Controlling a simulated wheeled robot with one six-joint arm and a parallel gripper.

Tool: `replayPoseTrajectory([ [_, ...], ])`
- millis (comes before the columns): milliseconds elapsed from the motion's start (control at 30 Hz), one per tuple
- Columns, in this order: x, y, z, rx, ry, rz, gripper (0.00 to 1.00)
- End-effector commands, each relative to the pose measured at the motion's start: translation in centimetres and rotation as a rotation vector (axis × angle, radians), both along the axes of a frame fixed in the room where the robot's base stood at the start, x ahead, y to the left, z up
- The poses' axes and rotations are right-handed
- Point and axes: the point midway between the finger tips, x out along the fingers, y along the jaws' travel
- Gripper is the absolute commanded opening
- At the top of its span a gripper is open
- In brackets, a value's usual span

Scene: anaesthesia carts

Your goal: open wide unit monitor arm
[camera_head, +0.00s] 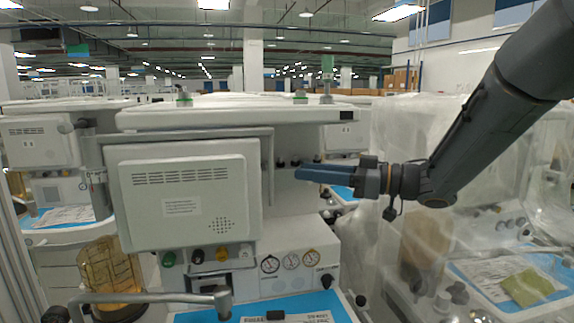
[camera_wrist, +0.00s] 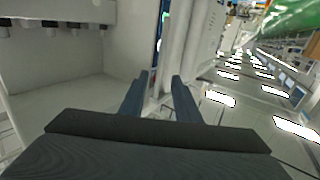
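The wide unit (camera_head: 290,240) stands in the centre of the head view. Its grey monitor (camera_head: 190,195), with vent slots and a white label, faces me at the left front, inside a grey frame. How the monitor's arm joins the unit is hidden. My gripper (camera_head: 300,174) points left, a little right of the frame's right edge (camera_head: 271,165), with a visible gap between them in the picture. In the wrist view my gripper (camera_wrist: 156,88) has its two dark fingers apart. A pale upright edge shows beyond the fingers; I cannot tell which part it is. Nothing appears held.
A plastic-draped cart (camera_head: 440,200) stands close on the right, below my arm. Another cart (camera_head: 50,160) stands at the left. A grey rail (camera_head: 150,297) crosses the unit's front above a blue worktop (camera_head: 335,305). Gauges (camera_head: 291,261) are below my gripper.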

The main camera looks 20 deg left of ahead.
Motion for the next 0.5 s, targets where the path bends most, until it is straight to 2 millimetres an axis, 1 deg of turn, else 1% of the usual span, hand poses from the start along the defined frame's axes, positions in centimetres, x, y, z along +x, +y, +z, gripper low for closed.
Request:
replayPoseTrajectory([
  [300,0.1,4.7,0.1,-0.001,0.001,-0.001,0.29],
  [500,0.3,6.7,0.1,-0.001,0.0,-0.003,0.29],
])
